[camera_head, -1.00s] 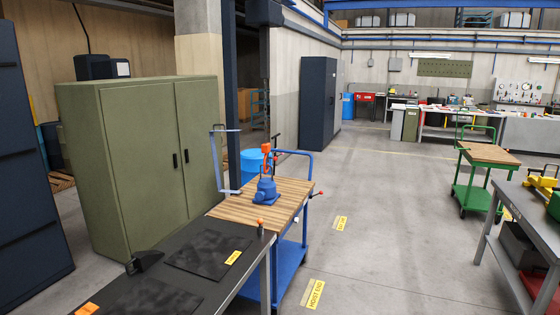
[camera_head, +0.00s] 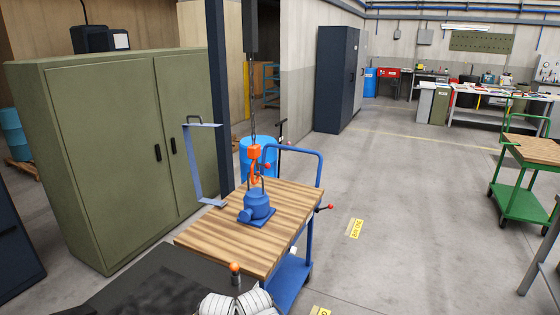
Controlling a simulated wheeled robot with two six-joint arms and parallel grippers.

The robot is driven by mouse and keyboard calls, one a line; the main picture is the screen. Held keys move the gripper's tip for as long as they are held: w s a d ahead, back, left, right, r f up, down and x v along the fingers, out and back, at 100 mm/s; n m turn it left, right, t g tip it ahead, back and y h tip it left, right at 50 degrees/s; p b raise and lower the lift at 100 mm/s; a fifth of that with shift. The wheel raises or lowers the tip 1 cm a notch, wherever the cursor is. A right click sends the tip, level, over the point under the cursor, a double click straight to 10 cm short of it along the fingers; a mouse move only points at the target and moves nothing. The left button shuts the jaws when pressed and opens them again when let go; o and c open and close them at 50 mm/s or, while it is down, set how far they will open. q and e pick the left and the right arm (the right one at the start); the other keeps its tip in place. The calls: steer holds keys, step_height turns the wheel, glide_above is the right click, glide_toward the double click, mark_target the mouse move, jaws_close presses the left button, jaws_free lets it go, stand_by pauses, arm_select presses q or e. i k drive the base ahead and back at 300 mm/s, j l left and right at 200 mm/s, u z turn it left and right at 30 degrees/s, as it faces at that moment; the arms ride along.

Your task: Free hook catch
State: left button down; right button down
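The orange hook (camera_head: 254,153) hangs on a chain (camera_head: 253,115) above the blue cart. Its lower end meets the lifting loop of a blue machine part (camera_head: 256,206). I cannot tell from here whether the hook's catch is open or shut. The blue part stands upright on the wooden top (camera_head: 205,237) of the blue cart. No gripper fingers are visible.
A green cart (camera_head: 525,190) stands right.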

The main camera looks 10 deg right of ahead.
mark_target(267, 166)
steer(key=i+l, duration=0.7)
steer(key=i, duration=0.2)
